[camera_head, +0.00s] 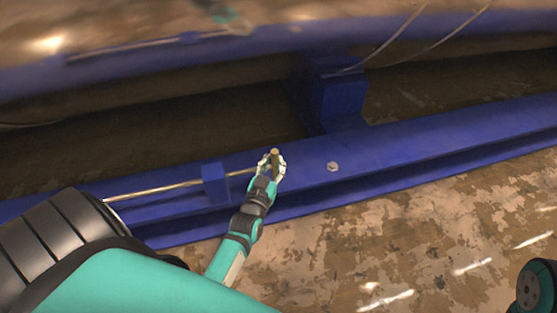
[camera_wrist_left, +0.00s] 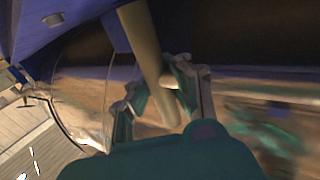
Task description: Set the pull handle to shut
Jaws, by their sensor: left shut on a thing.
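The pull handle (camera_head: 274,153) is a short brass-coloured peg at the end of a thin metal rod (camera_head: 160,190) that runs along the blue beam. My left gripper (camera_head: 272,163) is shut on the handle. In the left wrist view the handle (camera_wrist_left: 147,60) comes down from the top as a tan cylinder, between the two fingers of the gripper (camera_wrist_left: 163,98). The fingers hide part of the handle's lower end. My right gripper is not in view; only a dark part of my other arm shows at the lower right edge.
A blue bracket (camera_head: 215,183) carries the rod left of my gripper. A pale bolt (camera_head: 333,166) sits on the blue beam (camera_head: 430,137) to the right. A blue post (camera_head: 340,98) rises behind. The mottled brown floor (camera_head: 400,250) in front of the beam is clear.

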